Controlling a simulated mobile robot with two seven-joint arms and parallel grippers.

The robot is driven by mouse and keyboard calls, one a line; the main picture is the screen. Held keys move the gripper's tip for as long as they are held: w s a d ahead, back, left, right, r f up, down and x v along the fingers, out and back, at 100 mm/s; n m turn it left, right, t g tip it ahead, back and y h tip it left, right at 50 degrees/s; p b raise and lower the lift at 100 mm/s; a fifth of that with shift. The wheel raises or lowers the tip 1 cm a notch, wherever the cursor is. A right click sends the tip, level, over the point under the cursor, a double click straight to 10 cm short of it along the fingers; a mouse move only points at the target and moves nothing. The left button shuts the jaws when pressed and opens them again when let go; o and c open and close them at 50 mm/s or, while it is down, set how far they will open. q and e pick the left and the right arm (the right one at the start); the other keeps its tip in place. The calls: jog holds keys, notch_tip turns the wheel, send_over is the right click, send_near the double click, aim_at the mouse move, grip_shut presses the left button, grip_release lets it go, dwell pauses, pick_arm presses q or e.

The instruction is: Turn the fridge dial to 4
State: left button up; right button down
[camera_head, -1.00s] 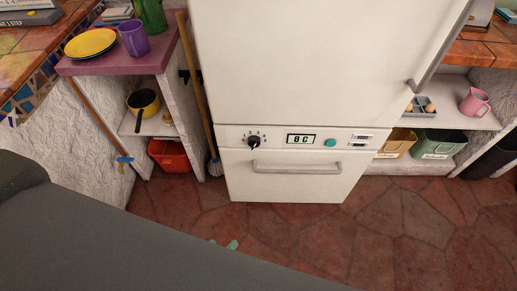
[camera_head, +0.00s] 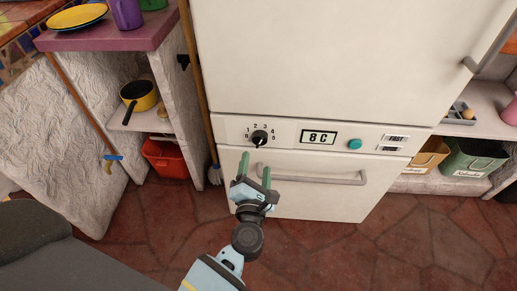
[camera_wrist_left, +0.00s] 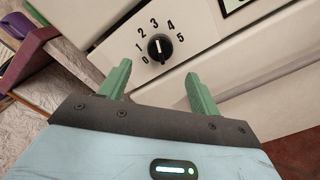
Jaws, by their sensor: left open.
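The black fridge dial (camera_head: 259,137) sits at the left end of the white control panel, with the numbers 0 to 5 around its top. In the left wrist view the dial (camera_wrist_left: 160,47) shows a pale pointer line; I cannot tell for sure which end marks the setting. My left gripper (camera_head: 255,168) is open and empty, its green fingers pointing up just below the dial. In the wrist view the fingers stand apart on either side below the dial, not visibly touching it. My right gripper is not in view.
A display (camera_head: 318,138) reading 8 C and a teal button (camera_head: 354,144) lie right of the dial. A handle (camera_head: 315,178) sticks out from the lower door, close to the gripper. A broom (camera_head: 196,85) leans left of the fridge. The red floor in front is clear.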

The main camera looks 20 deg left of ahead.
aim_at(259, 144)
pick_arm(q)
jog(key=shift+b+x, duration=0.35)
jog(key=shift+x, duration=3.55)
jog(key=c, duration=1)
